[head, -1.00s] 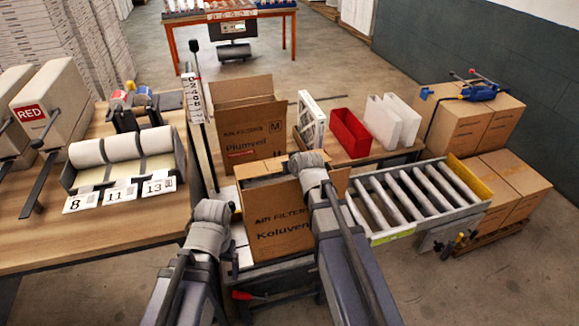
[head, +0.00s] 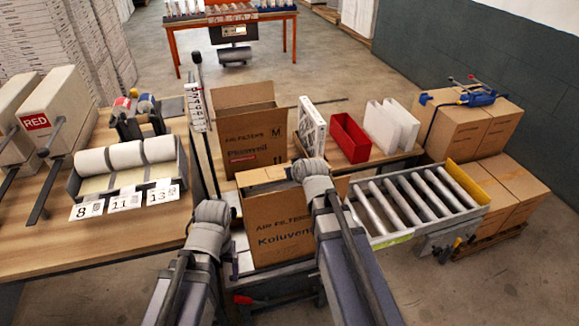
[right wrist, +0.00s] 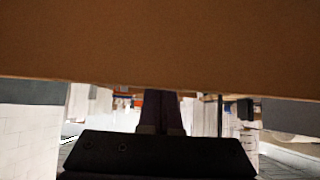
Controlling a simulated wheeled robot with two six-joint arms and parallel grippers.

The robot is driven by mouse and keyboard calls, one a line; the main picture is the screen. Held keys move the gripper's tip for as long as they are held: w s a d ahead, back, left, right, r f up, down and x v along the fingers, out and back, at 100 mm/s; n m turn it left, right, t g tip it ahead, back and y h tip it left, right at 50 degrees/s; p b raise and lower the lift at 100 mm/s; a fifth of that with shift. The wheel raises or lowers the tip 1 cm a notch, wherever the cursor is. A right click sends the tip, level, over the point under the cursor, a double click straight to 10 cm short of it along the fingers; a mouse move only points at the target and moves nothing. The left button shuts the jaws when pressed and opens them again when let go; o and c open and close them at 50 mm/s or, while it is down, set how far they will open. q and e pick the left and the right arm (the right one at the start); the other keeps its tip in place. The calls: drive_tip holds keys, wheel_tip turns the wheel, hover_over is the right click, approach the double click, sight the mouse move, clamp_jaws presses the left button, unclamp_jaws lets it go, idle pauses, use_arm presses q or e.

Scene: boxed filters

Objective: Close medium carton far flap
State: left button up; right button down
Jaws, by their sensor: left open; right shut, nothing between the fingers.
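In the right wrist view my right gripper (right wrist: 160,112) is shut and empty, just below a broad cardboard surface (right wrist: 160,40).
A roller conveyor (head: 405,205) lies to the right. A red bin (head: 350,138) and white filters (head: 390,125) stand behind it. A wooden table (head: 110,235) with rolls and number cards is at left. Stacked cartons (head: 465,125) stand at far right.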

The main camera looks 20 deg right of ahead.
use_arm(q)
wheel_tip(320, 180, up, 15)
drive_tip(key=p, duration=1.3)
drive_tip(key=shift+f+p, duration=0.2)
drive_tip(key=shift+p, duration=0.1)
use_arm(e)
wheel_tip(320, 180, up, 10)
drive_tip(key=s+g, duration=0.1)
drive_tip(key=g, duration=0.2)
drive_tip(key=shift+s+d+g, duration=0.15)
drive_tip(key=shift+d+g, duration=0.1)
drive_tip(key=shift+g, duration=0.15)
use_arm(q)
drive_tip(key=shift+f, duration=0.1)
use_arm(e)
drive_tip(key=b+x, duration=0.9)
drive_tip(key=x, duration=0.1)
drive_tip(key=shift+f, duration=0.3)
use_arm(q)
wheel_tip(320, 180, down, 12)
drive_tip(key=b, duration=0.3)
drive_tip(key=shift+f, duration=0.2)
use_arm(e)
drive_tip(key=shift+s+f, duration=0.25)
drive_tip(key=shift+f, duration=0.55)
drive_tip(key=shift+s+f, duration=0.25)
drive_tip(key=shift+f, duration=0.55)
